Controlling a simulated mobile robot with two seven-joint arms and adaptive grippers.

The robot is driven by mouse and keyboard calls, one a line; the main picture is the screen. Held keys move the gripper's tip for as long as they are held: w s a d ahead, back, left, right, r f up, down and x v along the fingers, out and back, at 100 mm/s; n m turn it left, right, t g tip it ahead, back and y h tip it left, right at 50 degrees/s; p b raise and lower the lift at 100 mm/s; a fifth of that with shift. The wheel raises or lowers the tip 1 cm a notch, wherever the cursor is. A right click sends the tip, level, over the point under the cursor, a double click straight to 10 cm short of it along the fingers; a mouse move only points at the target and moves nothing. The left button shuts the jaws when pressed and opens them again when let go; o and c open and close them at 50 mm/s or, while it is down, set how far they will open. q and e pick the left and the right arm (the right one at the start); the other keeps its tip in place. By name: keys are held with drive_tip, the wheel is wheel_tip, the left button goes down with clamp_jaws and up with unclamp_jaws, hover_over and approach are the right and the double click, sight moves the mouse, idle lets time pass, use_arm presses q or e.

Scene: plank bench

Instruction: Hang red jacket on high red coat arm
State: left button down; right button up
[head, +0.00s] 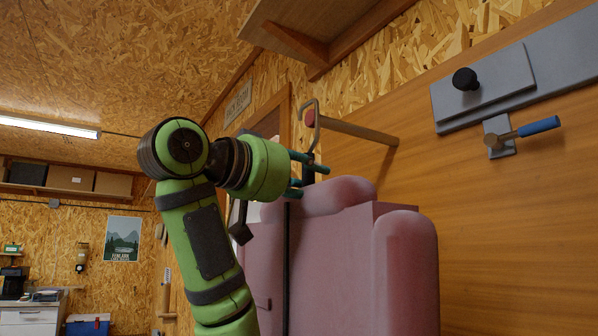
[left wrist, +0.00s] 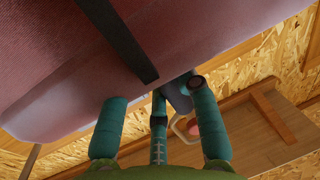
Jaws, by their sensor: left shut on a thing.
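The red jacket, pinkish here (head: 345,265), hangs upright on a hanger whose grey hook (head: 318,128) rises above its collar. My left gripper (head: 310,170) is shut on the hanger's dark neck, just above the jacket's shoulders. The coat arm (head: 355,129) is a wooden peg with a red end, sticking out from the plank wall. The hook's curve is at the peg's red end; I cannot tell whether it is over the peg or in front. The left wrist view shows the jacket (left wrist: 60,75) and the red end (left wrist: 186,126) beyond the fingers. My right gripper is out of view.
A wooden shelf (head: 300,35) overhangs above the peg. A grey plate (head: 510,85) with a black knob and a blue-handled lever (head: 530,127) are fixed to the wall at right. The room at left, behind my arm, is open.

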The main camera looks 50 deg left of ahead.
use_arm(q)
drive_tip(key=w+d+p, duration=0.1)
drive_tip(key=w+p, duration=0.3)
drive_tip(key=w, duration=0.8)
drive_tip(key=shift+f, duration=0.15)
idle(0.6)
drive_tip(key=shift+w, duration=0.1)
drive_tip(key=c, duration=0.9)
unclamp_jaws()
drive_tip(key=shift+o, duration=0.2)
drive_tip(key=shift+f, duration=0.1)
